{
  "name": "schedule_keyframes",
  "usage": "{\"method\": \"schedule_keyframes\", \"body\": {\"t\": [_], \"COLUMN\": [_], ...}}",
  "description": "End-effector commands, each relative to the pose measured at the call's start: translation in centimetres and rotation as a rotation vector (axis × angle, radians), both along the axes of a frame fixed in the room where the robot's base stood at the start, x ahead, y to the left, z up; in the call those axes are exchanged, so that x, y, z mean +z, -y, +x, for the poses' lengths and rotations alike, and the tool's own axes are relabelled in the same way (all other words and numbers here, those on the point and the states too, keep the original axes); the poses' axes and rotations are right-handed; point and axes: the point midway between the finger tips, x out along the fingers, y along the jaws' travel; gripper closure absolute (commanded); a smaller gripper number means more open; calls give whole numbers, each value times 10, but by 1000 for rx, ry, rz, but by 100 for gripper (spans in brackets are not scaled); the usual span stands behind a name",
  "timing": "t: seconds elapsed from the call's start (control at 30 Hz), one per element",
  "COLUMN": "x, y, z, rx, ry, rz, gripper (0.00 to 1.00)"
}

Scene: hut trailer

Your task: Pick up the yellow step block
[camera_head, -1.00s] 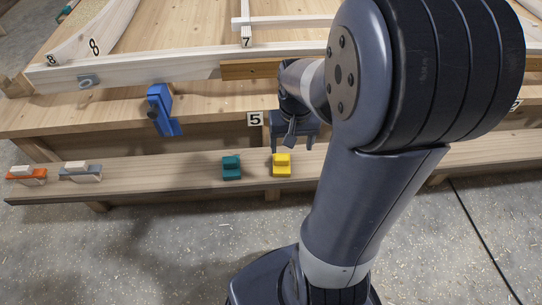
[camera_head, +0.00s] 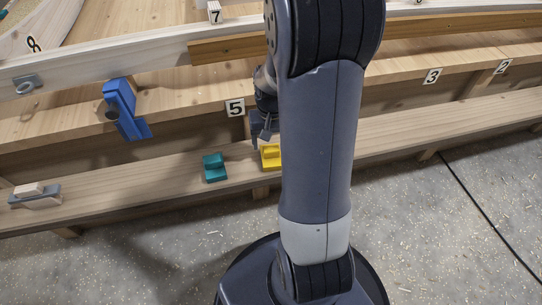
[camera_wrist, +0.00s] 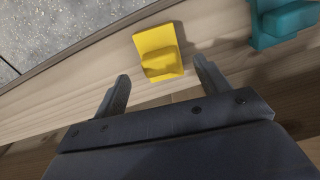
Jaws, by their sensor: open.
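The yellow step block (camera_head: 270,156) sits on the low wooden plank, partly hidden behind my arm in the head view. In the wrist view the yellow step block (camera_wrist: 159,53) lies ahead of my open fingers, near the middle of the gap between them and apart from both. My gripper (camera_wrist: 163,86) is open and empty. In the head view my gripper (camera_head: 262,138) hangs just above and behind the block, partly hidden by my arm.
A teal step block (camera_head: 214,167) sits on the same plank (camera_head: 400,141), left of the yellow one; it also shows in the wrist view (camera_wrist: 283,20). A blue clamp (camera_head: 124,108) is on the bench edge.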

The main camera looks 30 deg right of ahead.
Motion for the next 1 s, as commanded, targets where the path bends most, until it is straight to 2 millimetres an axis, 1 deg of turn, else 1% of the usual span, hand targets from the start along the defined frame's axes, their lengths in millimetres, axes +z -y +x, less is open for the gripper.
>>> {"method": "schedule_keyframes", "body": {"t": [0.33, 0.4, 0.6, 1.0], "x": [-48, -51, -50, -50], "y": [3, 3, 3, 3], "z": [4, 5, 5, 5], "rx": [0, 0, 0, 0], "ry": [-3, -1, 0, 0], "rz": [1, 0, 0, 0], "gripper": [29, 29, 29, 62]}}
